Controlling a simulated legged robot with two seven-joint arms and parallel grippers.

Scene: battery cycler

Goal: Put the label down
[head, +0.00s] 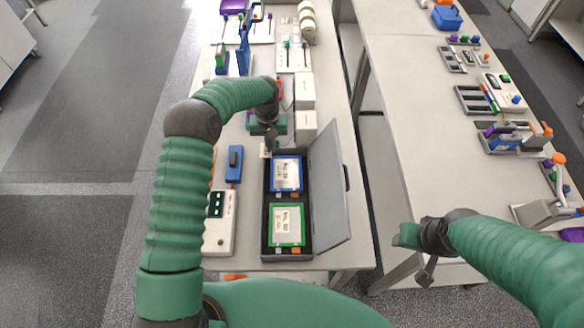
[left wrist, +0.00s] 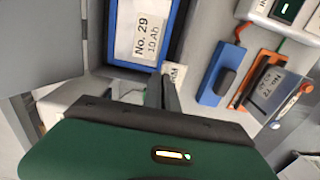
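A small pale label (left wrist: 176,73) with dark print shows at the tips of my left gripper (left wrist: 163,88) in the left wrist view. The two fingers are close together and partly hide it. In the head view my left gripper (head: 268,143) is above the upper left corner of the open dark case (head: 266,225). The case holds a blue-framed cell (head: 287,174), marked "No. 29, 10 Ah" in the left wrist view (left wrist: 146,35), and a green-framed cell (head: 287,225). My right gripper (head: 428,265) hangs beside the right bench; its fingers are too small to judge.
The case's grey lid (head: 328,190) stands open on its right. A blue device (head: 235,163) and a white meter (head: 219,222) lie left of the case. White boxes (head: 305,110) stand behind it. A gap separates the two benches.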

